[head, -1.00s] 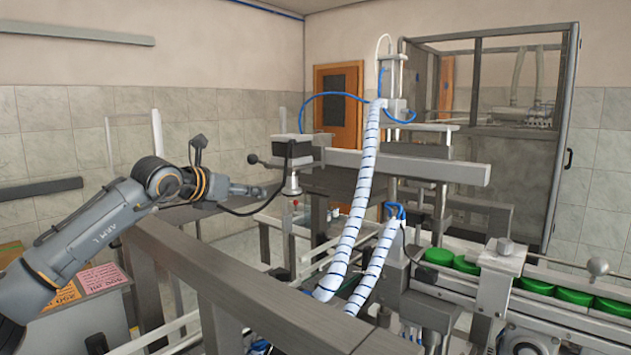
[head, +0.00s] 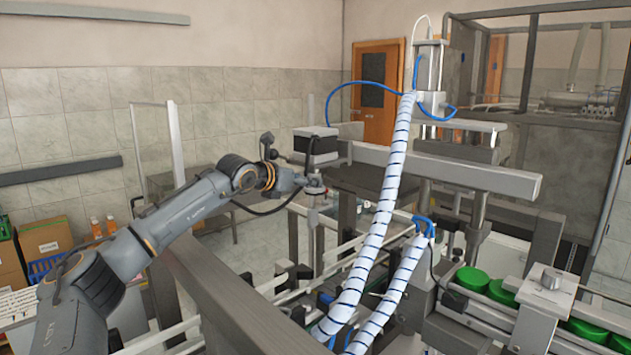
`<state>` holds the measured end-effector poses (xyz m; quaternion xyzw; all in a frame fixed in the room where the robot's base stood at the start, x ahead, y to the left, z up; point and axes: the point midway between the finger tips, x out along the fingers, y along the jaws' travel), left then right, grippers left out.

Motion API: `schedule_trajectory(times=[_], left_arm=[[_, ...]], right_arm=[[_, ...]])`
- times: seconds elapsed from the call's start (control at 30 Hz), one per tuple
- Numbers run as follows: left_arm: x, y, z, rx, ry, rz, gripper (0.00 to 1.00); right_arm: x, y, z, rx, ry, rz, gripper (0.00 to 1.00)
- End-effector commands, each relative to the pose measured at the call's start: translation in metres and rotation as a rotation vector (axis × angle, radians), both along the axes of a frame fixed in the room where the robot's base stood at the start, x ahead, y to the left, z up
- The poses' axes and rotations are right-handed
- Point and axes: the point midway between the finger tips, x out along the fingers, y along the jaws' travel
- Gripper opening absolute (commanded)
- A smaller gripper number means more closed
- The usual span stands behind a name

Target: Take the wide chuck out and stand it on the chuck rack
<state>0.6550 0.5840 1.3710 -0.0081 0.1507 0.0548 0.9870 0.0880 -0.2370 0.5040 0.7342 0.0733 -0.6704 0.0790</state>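My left arm reaches in from the left, and its gripper (head: 312,186) is at the capping station, just below the black-and-grey head unit (head: 316,146). Small metallic parts show around the gripper's tip. I cannot tell which of them is the wide chuck, or whether the fingers are open, shut or touching it. A dark cable hangs in a loop below my wrist. I cannot make out the chuck rack. My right gripper is not in view.
A grey beam (head: 480,172) runs right from the head unit. A striped white hose (head: 385,210) hangs in front of it. Green caps (head: 472,279) sit in the feeder track at lower right. A grey frame rail (head: 235,300) crosses the foreground. Boxes and orange-topped bottles stand at left.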

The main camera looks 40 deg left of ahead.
Motion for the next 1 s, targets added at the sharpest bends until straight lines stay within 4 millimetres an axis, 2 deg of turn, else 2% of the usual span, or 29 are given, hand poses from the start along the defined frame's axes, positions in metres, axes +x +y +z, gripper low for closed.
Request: schedule_trajectory(times=[0.13,0.33,0.5,0.73,0.77,1.0], left_arm=[[0.012,0.000,0.002,-0.001,0.001,-0.001,0.58],[0.037,0.001,-0.005,-0.004,0.001,-0.001,0.58],[0.049,0.003,-0.012,-0.001,-0.001,0.000,0.58],[0.049,0.004,-0.014,-0.001,-0.001,0.001,0.58],[0.049,0.004,-0.014,-0.001,-0.001,0.001,0.54],[0.049,0.004,-0.014,-0.001,0.000,0.001,0.05]], right_arm=[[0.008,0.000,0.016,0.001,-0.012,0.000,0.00],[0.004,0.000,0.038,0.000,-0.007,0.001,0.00],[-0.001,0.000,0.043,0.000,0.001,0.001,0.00],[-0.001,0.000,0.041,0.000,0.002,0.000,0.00],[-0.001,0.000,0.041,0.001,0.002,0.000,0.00],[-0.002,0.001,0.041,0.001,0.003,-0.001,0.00]])
